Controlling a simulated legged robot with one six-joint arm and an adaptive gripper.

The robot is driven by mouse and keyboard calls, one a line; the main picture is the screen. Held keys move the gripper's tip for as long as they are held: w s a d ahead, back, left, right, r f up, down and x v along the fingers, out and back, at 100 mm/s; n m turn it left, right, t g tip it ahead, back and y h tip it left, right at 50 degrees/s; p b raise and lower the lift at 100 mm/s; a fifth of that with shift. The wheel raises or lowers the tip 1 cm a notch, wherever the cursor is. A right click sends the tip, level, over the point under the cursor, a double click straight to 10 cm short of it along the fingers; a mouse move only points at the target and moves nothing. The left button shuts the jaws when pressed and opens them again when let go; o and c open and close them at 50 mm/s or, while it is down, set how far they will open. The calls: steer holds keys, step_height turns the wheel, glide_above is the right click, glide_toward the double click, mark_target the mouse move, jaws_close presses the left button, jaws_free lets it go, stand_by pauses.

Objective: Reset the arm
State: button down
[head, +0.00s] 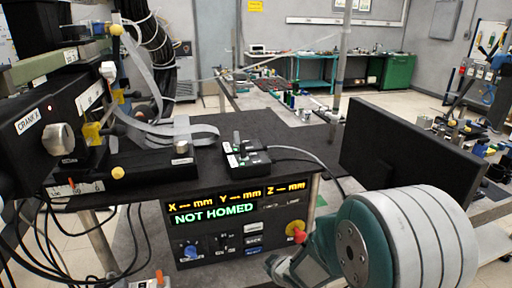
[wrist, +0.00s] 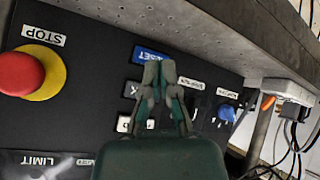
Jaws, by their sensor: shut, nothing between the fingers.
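A black control panel (head: 235,245) hangs under the dark table in the head view. Its display (head: 215,213) reads NOT HOMED, with dashes for X, Y and Z. It has a red stop button (head: 295,232) on yellow. In the wrist view the panel appears upside down, with the red stop button (wrist: 20,74) at left. My gripper (wrist: 159,72) is shut and empty in front of the panel buttons. Its tips overlap the lower edge of a blue button (wrist: 150,55) whose label ends in "SET"; contact cannot be told. The fingers partly hide white buttons behind them.
A blue knob (wrist: 227,113) sits right of my fingers, with a white plug and cables (wrist: 290,92) beyond. The table edge (wrist: 190,22) runs close along the top. A black coil-mapping stage (head: 110,160) and a small control box (head: 245,157) stand on the table; a dark monitor (head: 405,150) stands at right.

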steer(key=s+d+r+m+h, duration=0.2)
steer(key=s+d+r+m, duration=0.1)
steer(key=d+r, duration=0.3)
steer(key=s+d+r+m+h, duration=0.2)
steer(key=s+d+r, duration=0.2)
steer(key=r, duration=0.4)
steer(key=s+d+r+m+g, duration=0.1)
steer(key=s+r+m, duration=0.1)
steer(key=s, duration=0.6)
steer(key=s+r+m+g, duration=0.1)
steer(key=s+r+m, duration=0.1)
steer(key=s+r, duration=0.3)
steer(key=s, duration=0.3)
steer(key=shift+s+d+r+m+g, duration=0.2)
steer(key=shift+s+d+m+g, duration=0.1)
steer(key=shift+s+d+m, duration=0.1)
steer(key=shift+w, duration=0.1)
